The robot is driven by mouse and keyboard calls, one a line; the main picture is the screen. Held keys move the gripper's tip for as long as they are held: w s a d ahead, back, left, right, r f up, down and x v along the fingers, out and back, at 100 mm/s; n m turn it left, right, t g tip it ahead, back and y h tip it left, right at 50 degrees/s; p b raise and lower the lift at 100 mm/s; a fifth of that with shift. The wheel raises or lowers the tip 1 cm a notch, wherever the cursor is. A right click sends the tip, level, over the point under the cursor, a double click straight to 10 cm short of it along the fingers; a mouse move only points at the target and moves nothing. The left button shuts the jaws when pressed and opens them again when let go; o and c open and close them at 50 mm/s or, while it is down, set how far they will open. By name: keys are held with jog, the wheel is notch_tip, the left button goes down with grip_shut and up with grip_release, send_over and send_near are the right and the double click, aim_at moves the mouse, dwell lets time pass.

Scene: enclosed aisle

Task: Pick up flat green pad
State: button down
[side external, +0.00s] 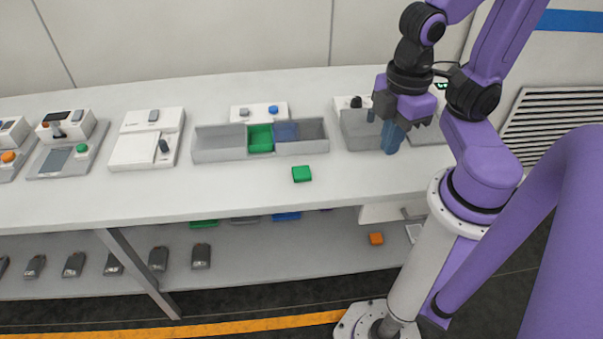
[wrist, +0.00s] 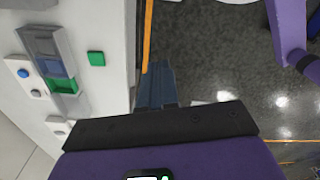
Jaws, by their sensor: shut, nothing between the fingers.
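The flat green pad (side external: 301,174) lies on the white table near its front edge, in front of the grey divided tray (side external: 220,154). It also shows in the wrist view (wrist: 96,58), at upper left on the white surface. My gripper (side external: 389,148) points down at the right part of the table, to the right of the pad and apart from it. In the wrist view, my gripper's blue fingers (wrist: 157,72) are together with nothing between them. Nothing hides the pad in either view.
The tray has a green compartment (side external: 260,138) and a blue one (side external: 286,131). White control boxes (side external: 146,139) stand to the left. A grey bin (side external: 360,129) is beside my gripper. A lower shelf holds several dark grey objects (side external: 158,258) and an orange block (side external: 376,238). Table around the pad is clear.

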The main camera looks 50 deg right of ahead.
jog(key=shift+c, duration=1.8)
grip_release()
jog(key=m, duration=0.3)
send_over(302, 171)
jog(key=f, duration=1.7)
jog(key=shift+s+a+f, duration=0.1)
jog(key=shift+a, duration=0.1)
jog(key=shift+d+f, duration=0.15)
jog(key=shift+f, duration=3.2)
